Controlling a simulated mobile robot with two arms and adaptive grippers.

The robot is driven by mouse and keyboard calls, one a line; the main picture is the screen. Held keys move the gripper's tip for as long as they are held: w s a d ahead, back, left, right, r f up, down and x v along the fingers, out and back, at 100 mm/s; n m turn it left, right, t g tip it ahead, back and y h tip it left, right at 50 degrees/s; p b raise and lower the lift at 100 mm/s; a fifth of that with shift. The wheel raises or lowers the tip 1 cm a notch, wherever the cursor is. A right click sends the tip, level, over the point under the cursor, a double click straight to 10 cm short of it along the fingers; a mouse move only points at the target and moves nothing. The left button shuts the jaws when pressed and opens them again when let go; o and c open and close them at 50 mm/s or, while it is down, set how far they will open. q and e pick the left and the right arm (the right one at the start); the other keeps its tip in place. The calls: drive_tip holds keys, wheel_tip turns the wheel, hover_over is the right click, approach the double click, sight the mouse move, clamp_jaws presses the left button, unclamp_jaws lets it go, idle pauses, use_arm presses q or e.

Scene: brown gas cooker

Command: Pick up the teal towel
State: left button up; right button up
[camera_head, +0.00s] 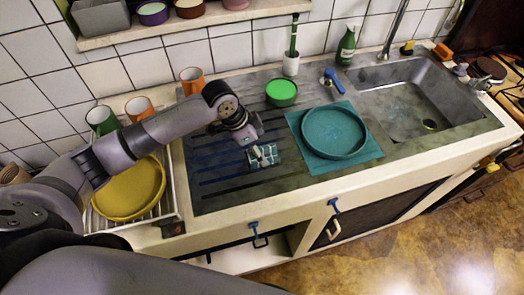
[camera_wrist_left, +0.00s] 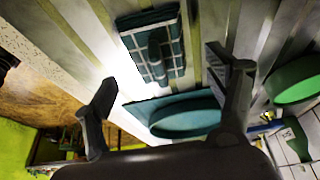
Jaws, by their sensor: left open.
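The teal towel (camera_wrist_left: 176,57), folded and checked with white lines, lies on the grooved drainboard in the left wrist view. In the head view the towel (camera_head: 272,155) lies left of a teal mat and is partly hidden by my gripper. My left gripper (camera_head: 262,152) is just above the towel in the head view. In the left wrist view its fingers (camera_wrist_left: 162,68) are spread wide with nothing between them, and the towel shows beyond the tips. I cannot tell the exact gap to the towel. My right gripper does not show.
A teal dish (camera_head: 335,130) sits on the teal mat (camera_head: 370,157), right of the towel. A green bowl (camera_head: 281,93) stands behind. A rack with a yellow plate (camera_head: 130,190) and cups is at left. The sink (camera_head: 415,105) is at right.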

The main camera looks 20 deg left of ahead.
sight(262, 148)
use_arm(q)
drive_tip(key=shift+x, duration=1)
drive_tip(key=shift+d+f, duration=0.1)
drive_tip(key=shift+f, duration=0.05)
drive_tip(key=c, duration=1.1)
drive_tip(key=shift+c, duration=0.2)
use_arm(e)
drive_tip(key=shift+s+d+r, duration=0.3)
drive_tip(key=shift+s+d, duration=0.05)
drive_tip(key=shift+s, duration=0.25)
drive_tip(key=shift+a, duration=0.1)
